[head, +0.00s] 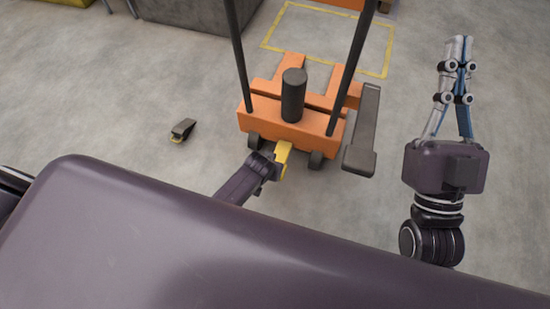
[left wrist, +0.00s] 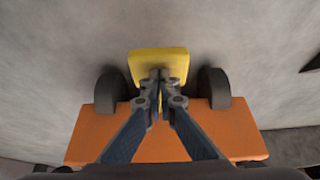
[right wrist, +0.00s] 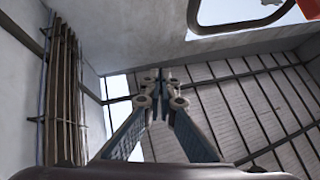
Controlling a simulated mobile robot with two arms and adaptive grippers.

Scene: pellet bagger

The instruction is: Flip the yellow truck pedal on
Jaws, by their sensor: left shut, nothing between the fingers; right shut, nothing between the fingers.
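The orange truck (head: 322,122) stands on the floor ahead, with two dark upright bars and a dark cylinder on it. Its yellow pedal (head: 284,150) sticks out low on the near side, between two small dark wheels. In the left wrist view the pedal (left wrist: 145,60) sits between the wheels, beyond the fingertips. My left gripper (left wrist: 158,76) is shut and empty, its tips overlapping the pedal in that view; I cannot tell whether they touch. In the head view my left arm reaches the pedal, partly hidden by my body. My right gripper (head: 460,40) is shut and empty, raised away at the right.
A small dark wedge with a yellow edge (head: 182,130) lies on the floor left of the truck. A dark grey block-like part (head: 362,130) stands at the truck's right side. A yellow outlined rectangle (head: 376,75) marks the floor behind. Floor to the left is mostly clear.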

